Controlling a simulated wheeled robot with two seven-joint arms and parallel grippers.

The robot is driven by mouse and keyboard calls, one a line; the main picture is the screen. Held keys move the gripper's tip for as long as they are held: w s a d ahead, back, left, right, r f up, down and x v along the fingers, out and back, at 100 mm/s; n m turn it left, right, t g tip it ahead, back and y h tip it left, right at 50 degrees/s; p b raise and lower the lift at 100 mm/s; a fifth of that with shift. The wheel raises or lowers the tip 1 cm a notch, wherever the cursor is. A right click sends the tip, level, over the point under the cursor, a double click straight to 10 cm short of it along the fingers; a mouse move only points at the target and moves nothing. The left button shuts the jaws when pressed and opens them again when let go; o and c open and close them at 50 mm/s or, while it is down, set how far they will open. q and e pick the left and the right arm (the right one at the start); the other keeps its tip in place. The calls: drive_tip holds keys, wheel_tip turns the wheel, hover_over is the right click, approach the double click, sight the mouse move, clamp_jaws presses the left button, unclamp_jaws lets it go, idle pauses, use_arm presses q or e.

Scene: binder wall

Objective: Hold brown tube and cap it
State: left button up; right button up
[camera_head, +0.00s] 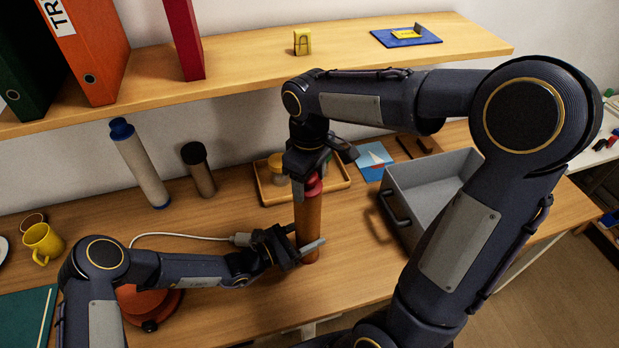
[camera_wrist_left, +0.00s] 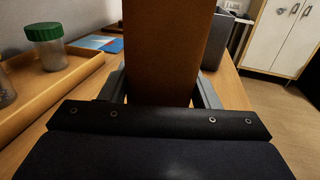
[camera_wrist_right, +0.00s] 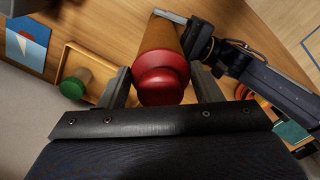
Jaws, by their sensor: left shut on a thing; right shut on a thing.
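The brown tube (camera_head: 308,222) stands upright on the desk. My left gripper (camera_head: 307,248) is shut around its lower part; in the left wrist view the tube (camera_wrist_left: 165,50) fills the space between the fingers. A red cap (camera_head: 314,188) is at the tube's top end. My right gripper (camera_head: 308,178) is above, pointing down, shut on the red cap. In the right wrist view the red cap (camera_wrist_right: 162,80) lies between the fingers, in line with the brown tube (camera_wrist_right: 161,35). Whether it is fully seated cannot be told.
A wooden tray (camera_head: 335,184) with jars is behind the tube. A grey bin (camera_head: 428,190) stands to the right. A white tube with a blue cap (camera_head: 140,165) and a dark-capped brown tube (camera_head: 199,172) stand at the back left. A shelf (camera_head: 250,60) runs above.

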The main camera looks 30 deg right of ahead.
drive_tip(key=o, duration=1)
use_arm(q)
drive_tip(key=o, duration=1)
drive_tip(key=shift+o, duration=0.2)
use_arm(e)
wheel_tip(320, 180, up, 12)
drive_tip(key=shift+f, duration=0.1)
